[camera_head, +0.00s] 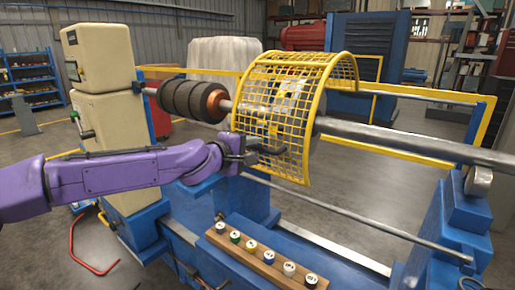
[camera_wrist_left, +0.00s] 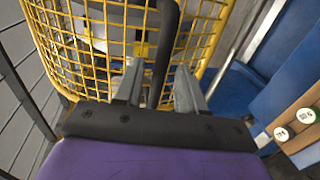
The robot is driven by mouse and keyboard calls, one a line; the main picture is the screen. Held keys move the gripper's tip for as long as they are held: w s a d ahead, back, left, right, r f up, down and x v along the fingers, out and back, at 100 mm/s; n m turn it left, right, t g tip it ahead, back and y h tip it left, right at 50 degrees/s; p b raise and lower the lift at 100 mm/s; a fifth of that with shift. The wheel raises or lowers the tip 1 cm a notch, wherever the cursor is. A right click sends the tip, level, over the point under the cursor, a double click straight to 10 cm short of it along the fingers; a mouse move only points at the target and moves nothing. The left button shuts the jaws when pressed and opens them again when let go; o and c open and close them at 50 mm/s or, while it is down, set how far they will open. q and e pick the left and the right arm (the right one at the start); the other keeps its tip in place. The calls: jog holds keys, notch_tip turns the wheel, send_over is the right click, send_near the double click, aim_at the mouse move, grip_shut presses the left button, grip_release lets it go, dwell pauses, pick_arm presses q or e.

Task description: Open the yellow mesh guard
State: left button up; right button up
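The yellow mesh guard (camera_head: 275,95) is a curved cage that arches over the shaft of the rotor stand, its front side hanging down. A dark bar handle (camera_head: 271,151) sticks out low on its front. My left gripper (camera_head: 250,150) is at this handle, with the purple arm coming in from the left. In the left wrist view the gripper (camera_wrist_left: 158,88) has its two fingers apart, with the dark handle (camera_wrist_left: 164,45) between them. Narrow gaps seem to show beside the handle. The guard's mesh (camera_wrist_left: 105,30) fills the view beyond. My right gripper is not in view.
The steel shaft (camera_head: 390,138) with a dark rotor (camera_head: 188,98) runs across the stand. A wooden strip (camera_head: 262,258) with several round-topped pieces lies below the guard. A yellow rail (camera_head: 425,148) runs behind. A red bent bar (camera_head: 88,262) is on the floor at left.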

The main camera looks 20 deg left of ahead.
aim_at(259, 150)
pick_arm(q)
jog(key=shift+x, duration=1.45)
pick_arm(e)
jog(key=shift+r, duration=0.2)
pick_arm(q)
jog(key=shift+c, duration=0.4)
grip_shut()
jog(key=shift+a, duration=0.1)
jog(key=shift+s+d+f, duration=0.15)
jog(key=shift+d+f, duration=0.1)
jog(key=shift+d, duration=0.35)
jog(key=s+d, duration=0.1)
jog(key=d, duration=0.3)
jog(key=s+d+b, duration=0.1)
jog(key=s+d, duration=0.1)
jog(key=d, duration=0.2)
jog(key=s+d+b, duration=0.1)
jog(key=d, duration=0.3)
jog(key=shift+s+r, duration=0.1)
jog(key=shift+s, duration=0.15)
jog(key=s+d, duration=0.4)
jog(key=d, duration=0.7)
jog(key=shift+p, duration=0.4)
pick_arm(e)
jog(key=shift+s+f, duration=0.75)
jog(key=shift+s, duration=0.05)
pick_arm(q)
jog(key=shift+d, duration=0.1)
